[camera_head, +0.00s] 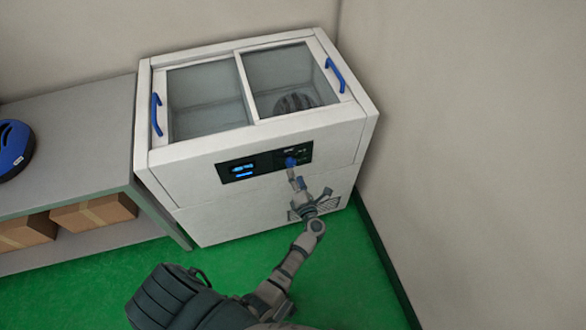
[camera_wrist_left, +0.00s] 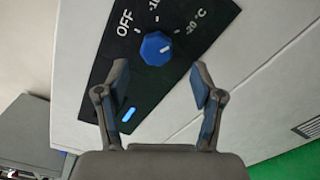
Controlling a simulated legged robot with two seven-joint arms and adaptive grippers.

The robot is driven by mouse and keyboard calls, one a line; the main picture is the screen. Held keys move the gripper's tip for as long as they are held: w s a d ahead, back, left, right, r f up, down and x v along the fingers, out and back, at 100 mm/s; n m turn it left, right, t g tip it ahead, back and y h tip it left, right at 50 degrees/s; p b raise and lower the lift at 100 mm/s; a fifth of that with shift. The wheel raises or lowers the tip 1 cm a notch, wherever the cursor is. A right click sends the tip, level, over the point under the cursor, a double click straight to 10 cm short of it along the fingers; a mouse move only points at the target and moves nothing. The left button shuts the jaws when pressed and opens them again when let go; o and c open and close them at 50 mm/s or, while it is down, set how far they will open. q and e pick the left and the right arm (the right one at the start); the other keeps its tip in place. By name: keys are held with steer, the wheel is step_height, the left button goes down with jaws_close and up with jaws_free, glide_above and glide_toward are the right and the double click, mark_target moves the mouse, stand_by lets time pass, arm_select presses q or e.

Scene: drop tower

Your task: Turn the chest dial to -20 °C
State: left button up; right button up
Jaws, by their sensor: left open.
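The chest dial is a blue knob (camera_wrist_left: 157,47) on a black panel (camera_wrist_left: 180,18) marked OFF, -10 and -20 °C. A small pale pointer mark shows on the right side of the knob, on the side of the -20 °C label. In the head view the dial (camera_head: 291,161) sits on the front of the white chest freezer (camera_head: 200,208). My left gripper (camera_head: 295,176) is just in front of the panel. In the left wrist view its two fingers (camera_wrist_left: 161,75) are apart, with the knob beyond the gap between their tips. Contact is not visible. My right gripper is not in view.
A lit blue display (camera_head: 242,170) is left of the dial. The freezer has glass lids with blue handles (camera_head: 156,114). A grey shelf (camera_head: 80,125) with cardboard boxes (camera_head: 95,212) stands to the left. A wall (camera_head: 470,150) is close on the right; green floor (camera_head: 335,285) lies in front.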

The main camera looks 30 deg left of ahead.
arm_select(q)
steer(key=v, duration=0.7)
steer(key=shift+d, duration=0.2)
steer(key=shift+w, duration=0.1)
